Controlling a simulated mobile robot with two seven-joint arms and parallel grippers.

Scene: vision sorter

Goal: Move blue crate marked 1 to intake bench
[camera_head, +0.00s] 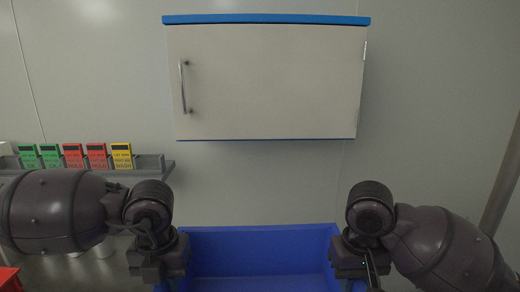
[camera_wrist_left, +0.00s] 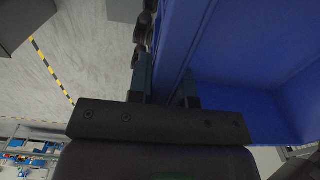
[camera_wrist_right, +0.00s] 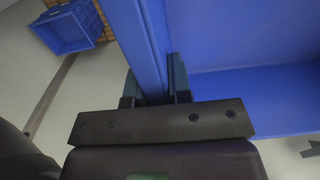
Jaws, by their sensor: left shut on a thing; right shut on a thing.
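A blue crate (camera_head: 258,240) is at the bottom middle of the head view, between my two grippers. Its marking is not visible. My left gripper (camera_head: 160,268) is shut on the crate's left wall; in the left wrist view the fingers (camera_wrist_left: 166,98) straddle that wall, and the crate (camera_wrist_left: 235,50) fills the right side. My right gripper (camera_head: 360,265) is shut on the right wall; in the right wrist view the fingers (camera_wrist_right: 155,95) straddle the wall of the crate (camera_wrist_right: 225,60). The crate's inside looks empty where it shows; its lower part is cut off.
A white wall cabinet (camera_head: 270,82) with blue trim hangs above. A grey rack (camera_head: 150,164) at left holds several green, red and yellow cards (camera_head: 73,156). A red thing (camera_head: 9,279) is at bottom left. Another blue crate (camera_wrist_right: 68,30) shows in the right wrist view.

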